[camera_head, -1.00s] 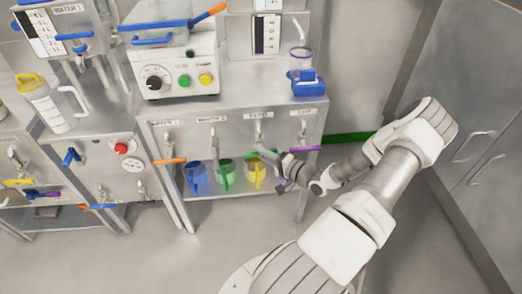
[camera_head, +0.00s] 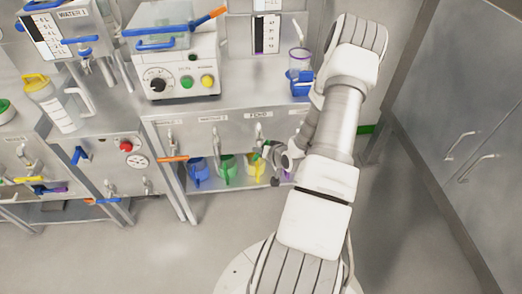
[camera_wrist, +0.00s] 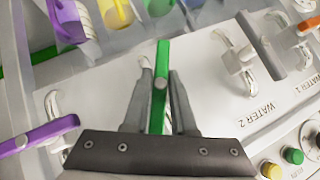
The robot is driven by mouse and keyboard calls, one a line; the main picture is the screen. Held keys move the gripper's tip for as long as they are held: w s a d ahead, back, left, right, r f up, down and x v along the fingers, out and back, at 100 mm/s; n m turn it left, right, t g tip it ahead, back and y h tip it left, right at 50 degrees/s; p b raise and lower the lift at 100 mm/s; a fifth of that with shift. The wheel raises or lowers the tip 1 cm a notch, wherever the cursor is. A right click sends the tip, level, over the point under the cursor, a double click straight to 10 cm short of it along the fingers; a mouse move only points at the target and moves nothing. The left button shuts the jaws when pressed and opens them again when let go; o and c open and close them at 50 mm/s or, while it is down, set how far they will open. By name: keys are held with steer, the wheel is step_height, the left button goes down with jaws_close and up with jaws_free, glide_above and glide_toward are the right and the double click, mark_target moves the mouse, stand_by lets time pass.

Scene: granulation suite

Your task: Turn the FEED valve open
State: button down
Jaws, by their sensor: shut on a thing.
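The FEED valve's green lever (camera_wrist: 162,62) stands between my gripper's fingers in the wrist view, pointing up the picture. My gripper (camera_wrist: 160,78) is shut on it, one finger on each side. In the head view my gripper (camera_head: 270,155) is at the front panel, just below the FEED label (camera_head: 258,114). The silver FEED fitting (camera_head: 260,134) shows there, but the green lever is hidden or too small to make out.
A purple lever (camera_wrist: 38,133) sits left of the green one in the wrist view. The WATER 2 valve (camera_wrist: 240,58) and an orange lever (camera_wrist: 309,25) are to the right. Blue (camera_head: 198,172), green (camera_head: 227,168) and yellow (camera_head: 252,167) jugs stand beneath the panel.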

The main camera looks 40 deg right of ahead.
steer(key=shift+w+n+g+h+b, duration=0.1)
steer(key=shift+n+g+h+b, duration=0.75)
steer(key=shift+h+b, duration=0.3)
steer(key=shift+n+g+h+b, duration=0.25)
steer(key=shift+g+h+b, duration=0.15)
steer(key=shift+h, duration=0.15)
steer(key=c, duration=0.8)
jaws_free()
